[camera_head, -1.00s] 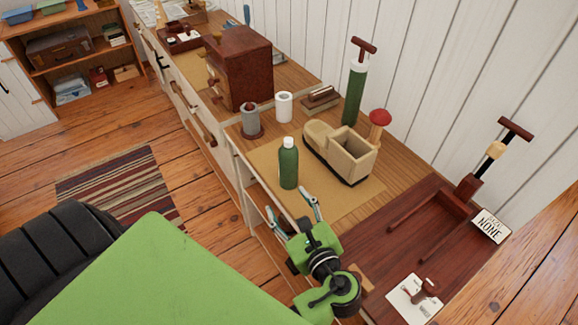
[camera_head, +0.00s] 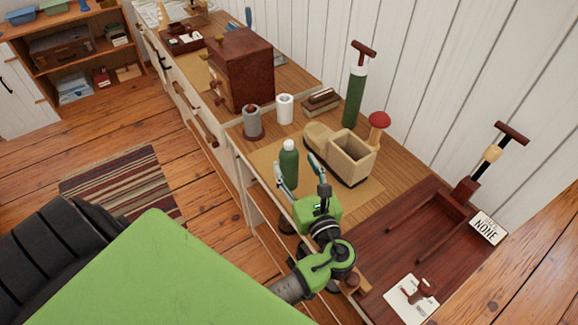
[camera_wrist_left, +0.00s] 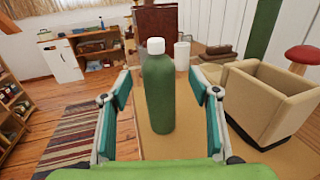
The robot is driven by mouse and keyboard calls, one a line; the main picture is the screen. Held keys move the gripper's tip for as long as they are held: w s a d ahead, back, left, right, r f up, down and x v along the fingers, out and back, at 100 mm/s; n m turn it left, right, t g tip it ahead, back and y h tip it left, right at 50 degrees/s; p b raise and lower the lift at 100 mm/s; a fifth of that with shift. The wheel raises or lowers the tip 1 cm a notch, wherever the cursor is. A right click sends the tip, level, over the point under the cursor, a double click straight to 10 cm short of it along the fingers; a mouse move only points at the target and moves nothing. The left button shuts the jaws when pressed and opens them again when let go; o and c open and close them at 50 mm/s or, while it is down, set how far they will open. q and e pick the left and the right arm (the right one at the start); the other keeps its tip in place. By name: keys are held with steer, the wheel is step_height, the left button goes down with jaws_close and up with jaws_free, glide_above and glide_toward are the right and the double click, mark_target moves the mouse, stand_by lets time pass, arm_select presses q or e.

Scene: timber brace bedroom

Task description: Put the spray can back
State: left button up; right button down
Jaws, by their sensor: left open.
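The spray can is a green bottle with a white cap (camera_head: 289,164), upright on the tan mat (camera_head: 362,198) on the long cabinet top. It also shows in the left wrist view (camera_wrist_left: 159,90), centred ahead. My left gripper (camera_head: 297,172) is open, with its two fingers on either side of the can's near side. In the left wrist view the fingers (camera_wrist_left: 160,95) stand apart from the can, with gaps on both sides. The right gripper is not in view.
A beige truck-shaped holder (camera_head: 352,160) with an open box stands right of the can. A grey spool (camera_head: 253,122), a white roll (camera_head: 285,108) and a green pump (camera_head: 355,95) stand behind. A dark red tray (camera_head: 385,252) lies at the right.

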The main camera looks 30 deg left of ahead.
arm_select(q)
steer(key=x, duration=0.2)
steer(key=p+x, duration=0.1)
steer(key=x, duration=0.1)
steer(key=shift+w+a+r+p, duration=0.1)
steer(key=shift+a+r+p, duration=0.1)
steer(key=shift+a+p, duration=0.15)
steer(key=shift+w+a+f, duration=0.1)
steer(key=shift+a, duration=0.05)
steer(key=shift+c, duration=0.5)
jaws_close()
